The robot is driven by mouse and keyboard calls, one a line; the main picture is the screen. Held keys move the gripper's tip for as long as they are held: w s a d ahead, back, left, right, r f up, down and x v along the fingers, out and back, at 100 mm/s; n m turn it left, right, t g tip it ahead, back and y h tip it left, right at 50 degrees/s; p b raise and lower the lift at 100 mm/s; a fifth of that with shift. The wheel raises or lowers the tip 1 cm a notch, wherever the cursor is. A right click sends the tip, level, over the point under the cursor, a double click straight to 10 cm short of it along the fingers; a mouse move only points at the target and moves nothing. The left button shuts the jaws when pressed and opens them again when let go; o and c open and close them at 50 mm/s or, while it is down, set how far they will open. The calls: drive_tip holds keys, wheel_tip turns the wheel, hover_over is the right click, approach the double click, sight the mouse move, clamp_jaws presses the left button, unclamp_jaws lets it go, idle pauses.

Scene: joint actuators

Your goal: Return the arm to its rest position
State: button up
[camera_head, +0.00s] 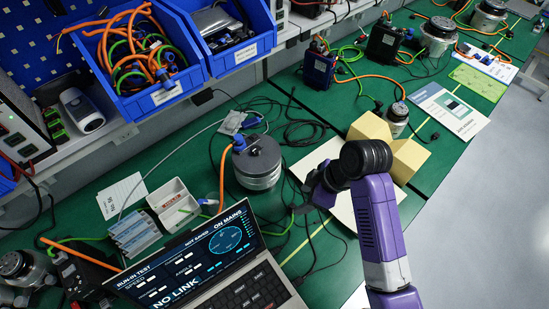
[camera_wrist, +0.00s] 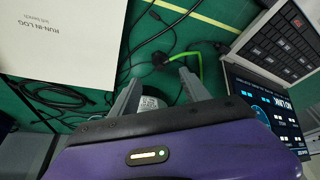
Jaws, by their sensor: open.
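My purple arm (camera_head: 378,220) reaches up from the lower right in the head view, with a black wrist joint bent over the green bench. My gripper (camera_head: 312,190) points left and down, just right of a grey metal cylindrical actuator (camera_head: 257,165). In the wrist view my gripper (camera_wrist: 158,78) has its two grey fingers apart. A small round part with a pale label (camera_wrist: 150,103) shows between the fingers, mostly hidden by the gripper body. I see nothing held.
An open laptop (camera_head: 205,260) stands at the front, left of my arm. Pale yellow blocks (camera_head: 408,160) sit behind the wrist. A run-in log sheet (camera_wrist: 60,40) lies on the bench. Loose cables (camera_head: 300,135) cross the bench. Blue bins (camera_head: 165,97) stand at the back left.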

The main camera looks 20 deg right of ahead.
drive_tip(key=w+d+r+m+t+h, duration=0.2)
drive_tip(key=w+d+r+m+t, duration=0.15)
drive_tip(key=w+r+t, duration=0.35)
drive_tip(key=s+d+r+m+t+h, duration=0.1)
drive_tip(key=s+m+t+h, duration=0.1)
drive_tip(key=s+m+t, duration=0.15)
drive_tip(key=s+a+r+m, duration=0.1)
drive_tip(key=s+a+r, duration=0.1)
drive_tip(key=s, duration=0.7)
drive_tip(key=s+a+r+t, duration=0.1)
drive_tip(key=s+a+r, duration=0.1)
drive_tip(key=s, duration=0.8)
drive_tip(key=s+a+r+m, duration=0.1)
drive_tip(key=s+a+r, duration=0.1)
drive_tip(key=s, duration=0.8)
drive_tip(key=shift+s+a+r+m+y, duration=0.2)
drive_tip(key=shift+a+r+m+y, duration=0.15)
drive_tip(key=shift+r, duration=0.4)
drive_tip(key=shift+t, duration=0.25)
